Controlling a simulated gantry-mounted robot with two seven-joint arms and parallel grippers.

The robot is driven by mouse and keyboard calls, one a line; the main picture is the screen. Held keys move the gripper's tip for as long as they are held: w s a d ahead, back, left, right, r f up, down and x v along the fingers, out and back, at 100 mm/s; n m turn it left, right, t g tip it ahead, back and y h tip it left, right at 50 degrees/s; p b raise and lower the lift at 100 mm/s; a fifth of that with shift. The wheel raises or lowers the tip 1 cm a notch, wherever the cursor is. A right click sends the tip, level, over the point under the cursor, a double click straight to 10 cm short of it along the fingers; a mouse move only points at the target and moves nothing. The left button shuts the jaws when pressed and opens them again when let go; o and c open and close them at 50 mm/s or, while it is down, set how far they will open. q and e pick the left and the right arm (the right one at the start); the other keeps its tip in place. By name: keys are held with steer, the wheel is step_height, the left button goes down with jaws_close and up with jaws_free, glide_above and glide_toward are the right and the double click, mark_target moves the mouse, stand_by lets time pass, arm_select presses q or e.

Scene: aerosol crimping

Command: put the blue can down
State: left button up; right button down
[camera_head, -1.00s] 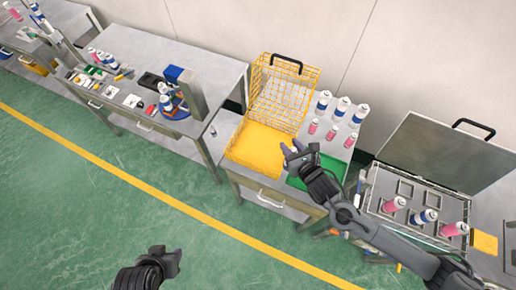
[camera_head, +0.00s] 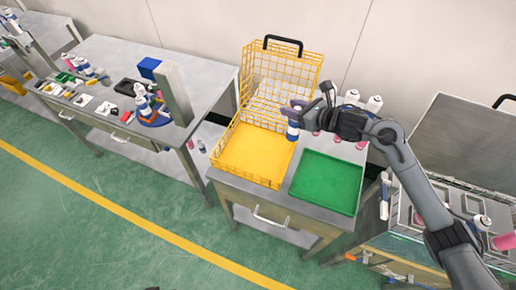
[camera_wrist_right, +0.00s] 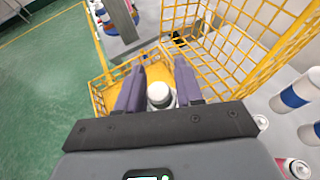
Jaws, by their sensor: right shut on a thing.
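My right gripper (camera_head: 297,113) is shut on a blue-banded white can (camera_head: 293,131), held upright over the right side of the yellow wire basket (camera_head: 228,133). In the right wrist view the can's white top (camera_wrist_right: 160,95) sits between the two purple fingers (camera_wrist_right: 158,90), with the basket's yellow mesh (camera_wrist_right: 228,45) beyond. The can's lower end is seen against the basket's right edge; whether it touches anything is unclear. My left gripper is out of view.
An empty green tray (camera_head: 326,183) lies right of the basket. Several cans stand behind my right arm, including a white-topped one (camera_head: 374,104). An open-lidded metal fixture (camera_head: 465,140) is at the right. The basket's yellow floor (camera_head: 250,155) looks clear.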

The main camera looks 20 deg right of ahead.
steer(key=a+f+b, duration=0.6)
steer(key=a+f, duration=0.4)
steer(key=shift+a+f, duration=0.2)
steer(key=shift+a, duration=0.2)
steer(key=shift+w, duration=0.1)
steer(key=shift+f, duration=0.1)
steer(key=c, duration=1.2)
jaws_free()
steer(key=shift+f, duration=0.1)
steer(key=o, duration=0.5)
